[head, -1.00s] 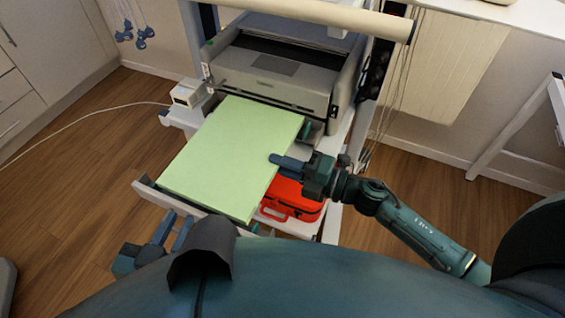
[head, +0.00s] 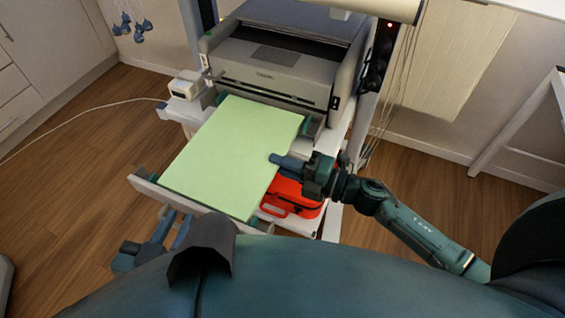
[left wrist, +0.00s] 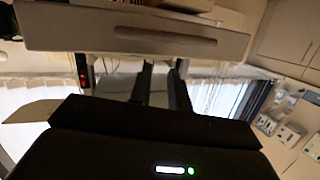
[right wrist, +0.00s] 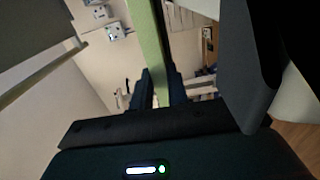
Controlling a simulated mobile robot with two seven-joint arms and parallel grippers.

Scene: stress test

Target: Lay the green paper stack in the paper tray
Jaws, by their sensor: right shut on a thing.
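The green paper stack (head: 235,150) is a wide pale-green slab over the pulled-out paper tray (head: 190,203) below the printer. My right gripper (head: 277,160) is shut on its right edge. In the right wrist view the stack (right wrist: 150,45) shows edge-on as a green strip between the fingers. The stack hides most of the tray's inside, so I cannot tell whether it touches the tray floor. My left gripper (head: 175,228) is open and empty, near the tray front's outer side. In the left wrist view the tray's front panel (left wrist: 60,30) lies beyond the fingers (left wrist: 162,85).
The grey printer (head: 270,70) stands behind the tray on a cart. A red case (head: 290,195) is on the shelf below, close to my right gripper. A small white box (head: 186,86) stands left of the printer. Wooden floor is clear on both sides.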

